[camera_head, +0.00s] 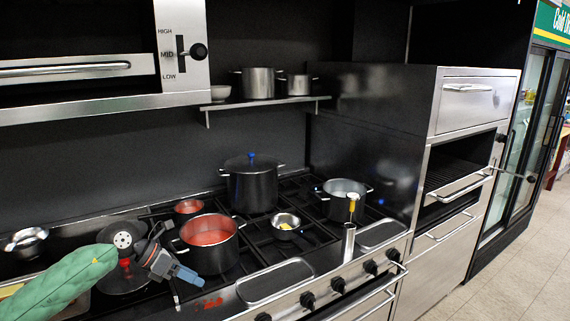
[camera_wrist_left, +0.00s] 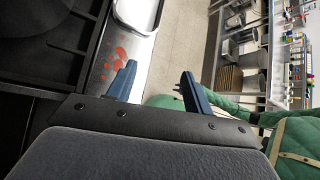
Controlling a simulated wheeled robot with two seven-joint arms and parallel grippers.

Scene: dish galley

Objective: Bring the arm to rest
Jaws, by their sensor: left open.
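My left arm, in a green padded sleeve, reaches in from the lower left of the head view. Its gripper (camera_head: 184,284) is over the front of the stove, in front of a pot of red sauce (camera_head: 210,239). In the left wrist view the two blue fingers of the gripper (camera_wrist_left: 158,82) stand apart with nothing between them. Red spots of spill (camera_wrist_left: 112,52) lie on the steel front edge beside the fingers. My right gripper is not in view.
An empty tray (camera_head: 275,281) lies along the stove front. A shelf (camera_head: 265,103) holds pots above. Open floor (camera_head: 520,255) lies to the right.

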